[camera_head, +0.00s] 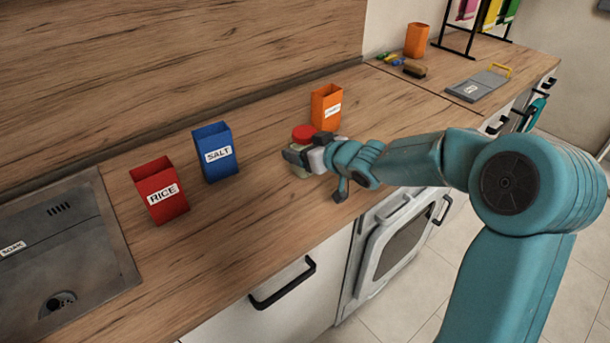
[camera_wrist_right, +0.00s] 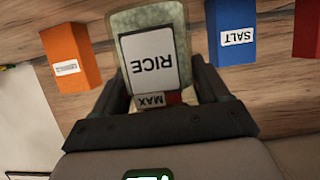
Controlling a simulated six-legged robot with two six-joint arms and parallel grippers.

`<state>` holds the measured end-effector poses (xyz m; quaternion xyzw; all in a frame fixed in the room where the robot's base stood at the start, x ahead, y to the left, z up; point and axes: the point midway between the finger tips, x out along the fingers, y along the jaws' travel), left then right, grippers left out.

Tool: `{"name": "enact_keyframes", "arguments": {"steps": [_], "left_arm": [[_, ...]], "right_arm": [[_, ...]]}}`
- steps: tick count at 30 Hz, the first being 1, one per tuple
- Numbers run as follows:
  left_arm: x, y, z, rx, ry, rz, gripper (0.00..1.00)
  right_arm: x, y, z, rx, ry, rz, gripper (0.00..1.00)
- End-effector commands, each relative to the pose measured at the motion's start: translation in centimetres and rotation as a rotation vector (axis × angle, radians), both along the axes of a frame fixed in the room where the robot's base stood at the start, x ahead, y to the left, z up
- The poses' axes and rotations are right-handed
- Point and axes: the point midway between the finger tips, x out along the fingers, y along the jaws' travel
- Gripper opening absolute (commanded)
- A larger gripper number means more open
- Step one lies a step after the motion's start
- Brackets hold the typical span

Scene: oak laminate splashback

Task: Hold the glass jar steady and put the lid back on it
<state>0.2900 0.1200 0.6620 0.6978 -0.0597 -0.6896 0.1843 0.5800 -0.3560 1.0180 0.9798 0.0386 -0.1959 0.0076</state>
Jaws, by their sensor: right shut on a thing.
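The glass jar (camera_wrist_right: 183,50) carries a white RICE label and a MAX mark, upside down in the wrist view. In the head view, a pale part of the jar (camera_head: 301,172) shows below my right gripper (camera_head: 294,157). My right gripper (camera_wrist_right: 163,85) is shut on the jar, one finger on each side. The red lid (camera_head: 303,132) shows just above the gripper, at the jar's top end. The gripper hides the join, so I cannot tell whether the lid is seated. My left gripper is not in view.
Behind stand a red RICE bin (camera_head: 160,190), a blue SALT bin (camera_head: 216,152) and an orange bin (camera_head: 327,107). A sink (camera_head: 95,255) lies at left. A grey board (camera_head: 480,86) and a brush (camera_head: 415,69) lie far right. The counter's front middle is clear.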

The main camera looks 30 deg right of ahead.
Motion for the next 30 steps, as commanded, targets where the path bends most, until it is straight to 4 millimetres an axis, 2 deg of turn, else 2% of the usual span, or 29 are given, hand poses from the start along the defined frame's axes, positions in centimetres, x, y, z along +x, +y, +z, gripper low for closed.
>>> {"name": "enact_keyframes", "arguments": {"steps": [11, 18, 21, 30], "left_arm": [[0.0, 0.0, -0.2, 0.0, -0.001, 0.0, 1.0], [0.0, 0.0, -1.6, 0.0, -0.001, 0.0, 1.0], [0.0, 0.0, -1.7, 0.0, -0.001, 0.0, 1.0], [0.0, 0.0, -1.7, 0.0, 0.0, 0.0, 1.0]], "right_arm": [[0.0, 0.0, -0.5, -0.001, -0.004, 0.0, 0.0], [0.0, -0.1, -3.9, 0.002, 0.0, -0.001, 0.0], [0.0, 0.0, -4.8, 0.001, -0.002, 0.0, 0.0], [0.0, -0.1, -4.8, -0.001, -0.004, -0.001, 0.0]]}}
